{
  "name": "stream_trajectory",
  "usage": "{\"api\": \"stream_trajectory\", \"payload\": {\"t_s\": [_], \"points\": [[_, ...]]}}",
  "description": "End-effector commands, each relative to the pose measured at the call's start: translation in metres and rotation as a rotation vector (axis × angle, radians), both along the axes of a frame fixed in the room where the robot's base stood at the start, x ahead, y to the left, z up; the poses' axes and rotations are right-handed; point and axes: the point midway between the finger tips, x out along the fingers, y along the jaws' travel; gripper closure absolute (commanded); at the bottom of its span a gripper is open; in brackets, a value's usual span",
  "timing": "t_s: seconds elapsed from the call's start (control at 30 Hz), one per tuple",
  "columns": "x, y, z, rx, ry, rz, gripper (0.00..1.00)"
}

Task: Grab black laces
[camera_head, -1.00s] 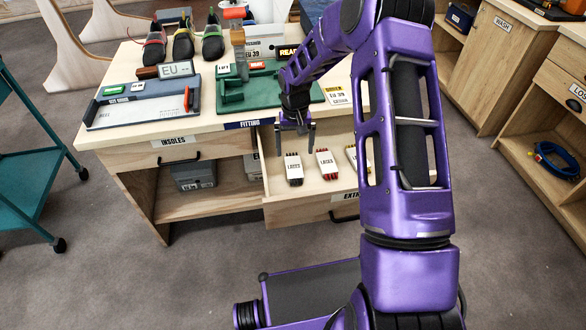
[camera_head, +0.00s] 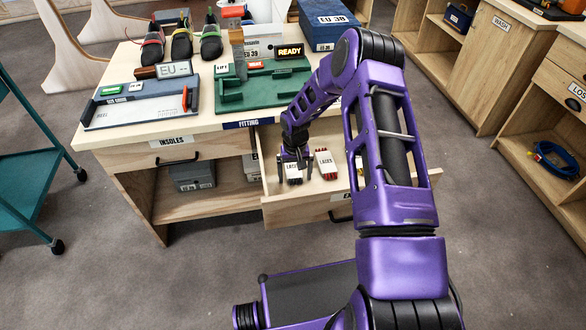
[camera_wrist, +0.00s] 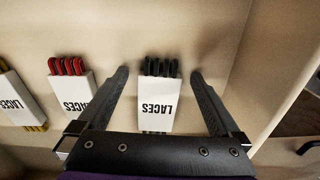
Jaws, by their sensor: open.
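The black laces (camera_wrist: 158,103) are a white packet marked LACES with black lace ends at its top, lying in the open drawer. In the head view the black laces (camera_head: 293,171) are partly hidden by my gripper (camera_head: 294,177). In the wrist view my gripper (camera_wrist: 160,80) is open, with one finger on each side of the packet. Gaps show between the fingers and the packet. The red laces (camera_wrist: 72,92) lie just outside the left finger in the wrist view, and right of the black packet in the head view (camera_head: 325,164).
The yellow laces (camera_wrist: 15,98) lie further left in the wrist view. The drawer (camera_head: 290,216) has low walls around the packets. The workbench top (camera_head: 215,128) overhangs behind it, carrying a green fitting board (camera_head: 235,100) and a READY sign (camera_head: 290,51).

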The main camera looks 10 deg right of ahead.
Motion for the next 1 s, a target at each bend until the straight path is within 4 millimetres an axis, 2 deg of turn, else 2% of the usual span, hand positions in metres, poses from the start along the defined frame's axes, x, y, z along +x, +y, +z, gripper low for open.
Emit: {"api": "stream_trajectory", "payload": {"t_s": [0.17,0.2,0.6,0.67,0.87,1.0], "points": [[0.0,0.0,0.0,0.0,-0.001,0.0,0.0],[0.0,0.0,0.0,0.0,-0.001,0.0,0.04],[0.0,0.0,0.0,0.0,0.0,0.0,0.76],[0.0,0.0,0.0,0.0,-0.001,0.0,0.85],[0.0,0.0,0.001,0.0,-0.001,0.0,0.85],[0.001,0.0,0.013,0.0,-0.003,0.0,0.85]]}}
